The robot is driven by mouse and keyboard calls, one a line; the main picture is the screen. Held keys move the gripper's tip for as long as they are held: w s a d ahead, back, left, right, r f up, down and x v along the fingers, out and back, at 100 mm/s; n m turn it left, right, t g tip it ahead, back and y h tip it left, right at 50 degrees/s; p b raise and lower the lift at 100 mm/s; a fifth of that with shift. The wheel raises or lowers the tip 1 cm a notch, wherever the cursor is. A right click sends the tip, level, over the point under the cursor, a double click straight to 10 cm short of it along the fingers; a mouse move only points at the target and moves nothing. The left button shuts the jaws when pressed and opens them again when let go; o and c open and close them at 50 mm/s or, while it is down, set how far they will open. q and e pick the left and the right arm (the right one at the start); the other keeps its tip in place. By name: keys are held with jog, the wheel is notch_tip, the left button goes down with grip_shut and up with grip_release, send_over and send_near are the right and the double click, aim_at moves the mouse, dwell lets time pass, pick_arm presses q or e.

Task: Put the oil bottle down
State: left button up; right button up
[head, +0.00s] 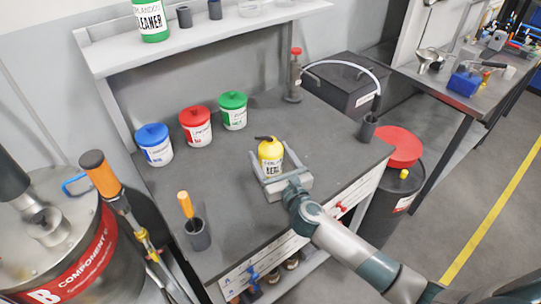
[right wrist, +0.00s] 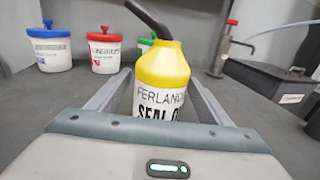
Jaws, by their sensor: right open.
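The oil bottle (head: 270,157) is yellow with a black spout and a white label. It stands upright on the grey workbench (head: 210,188), near the bench's front part. In the right wrist view the bottle (right wrist: 163,75) is between the two fingers, with a visible gap on each side. My right gripper (head: 268,160) is open around the bottle; its fingers point toward the back of the bench. The bottle's lower part is hidden by the gripper body in the right wrist view. My left gripper is not in view.
Blue-, red- and green-lidded tubs (head: 197,127) stand behind and left. A cup with an orange-handled tool (head: 198,235) is at front left. A dark pump bottle (head: 294,80) and black box (head: 346,85) stand at back right. Bare bench lies right of the gripper.

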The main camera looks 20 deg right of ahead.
jog(key=s, duration=0.4)
jog(key=s+b, duration=0.1)
jog(key=s, duration=0.3)
jog(key=s+d+b, duration=0.1)
jog(key=s, duration=0.3)
dwell(0.4)
